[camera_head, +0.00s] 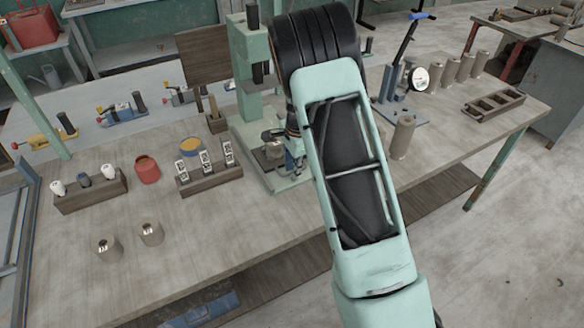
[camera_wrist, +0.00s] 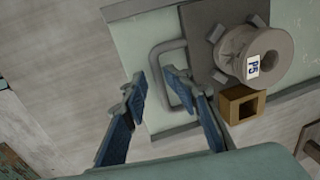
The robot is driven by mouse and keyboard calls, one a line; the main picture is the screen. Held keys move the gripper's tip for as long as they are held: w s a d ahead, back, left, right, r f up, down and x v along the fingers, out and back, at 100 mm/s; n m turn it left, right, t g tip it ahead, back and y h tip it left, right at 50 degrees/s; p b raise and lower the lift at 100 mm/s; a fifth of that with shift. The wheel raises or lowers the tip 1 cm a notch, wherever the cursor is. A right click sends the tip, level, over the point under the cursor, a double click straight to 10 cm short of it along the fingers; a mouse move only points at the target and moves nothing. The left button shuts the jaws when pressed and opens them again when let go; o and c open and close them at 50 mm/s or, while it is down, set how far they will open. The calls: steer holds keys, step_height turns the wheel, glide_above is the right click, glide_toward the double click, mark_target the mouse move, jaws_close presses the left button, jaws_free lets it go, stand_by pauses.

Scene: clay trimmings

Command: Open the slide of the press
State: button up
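The press (camera_head: 247,60) is a pale green machine standing on the workbench, partly behind my arm. In the wrist view, the slide (camera_wrist: 201,62) is a dark grey plate on the press's pale green base (camera_wrist: 152,28). A grey U-shaped handle (camera_wrist: 159,62) sticks out of its left side. A grey spool-like piece (camera_wrist: 282,52) labelled P5 sits on the slide. My gripper (camera_wrist: 155,80) is open, its fingertips either side of the handle's outer bar in the picture; I cannot tell whether they touch it. In the head view my arm hides most of the gripper and the handle.
A brown block (camera_wrist: 232,104) with a square hole lies beside the slide. A rack with labelled cards (camera_head: 207,177), a red pot (camera_head: 147,169) and two grey cylinders (camera_head: 151,234) stand left on the bench. Several cylinders and a slotted tray (camera_head: 493,106) are at right. The front middle is clear.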

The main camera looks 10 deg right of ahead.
steer(key=shift+r, duration=0.1)
steer(key=shift+r, duration=0.35)
step_height(320, 180, up, 11)
steer(key=s, duration=0.2)
steer(key=shift+d, duration=0.35)
